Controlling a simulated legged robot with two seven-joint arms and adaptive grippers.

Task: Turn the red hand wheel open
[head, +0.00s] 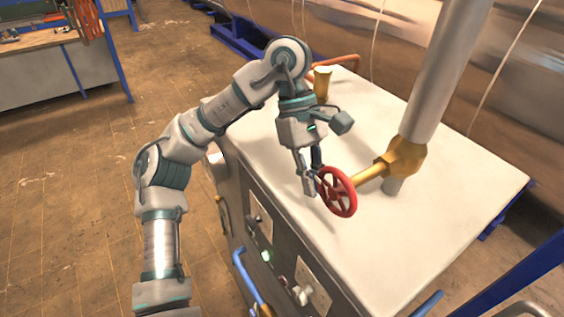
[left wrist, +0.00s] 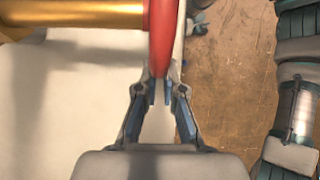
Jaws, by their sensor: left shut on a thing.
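The red hand wheel (head: 338,192) stands upright on the end of a brass valve stem (head: 370,173), above the white top of the cabinet. My left gripper (head: 313,178) reaches down from above and is shut on the left part of the wheel's rim. In the left wrist view the red wheel (left wrist: 163,38) shows edge-on, and its rim runs down between the fingertips of my left gripper (left wrist: 160,88). The brass stem (left wrist: 75,15) enters there from the left. My right gripper is not in view.
A thick grey pipe (head: 446,75) rises from the brass valve body (head: 405,157). A small brass fitting (head: 322,84) stands on the white cabinet top (head: 440,235) behind my gripper. The cabinet's front has knobs and a blue handle (head: 246,278). Open floor (head: 70,190) lies to the left.

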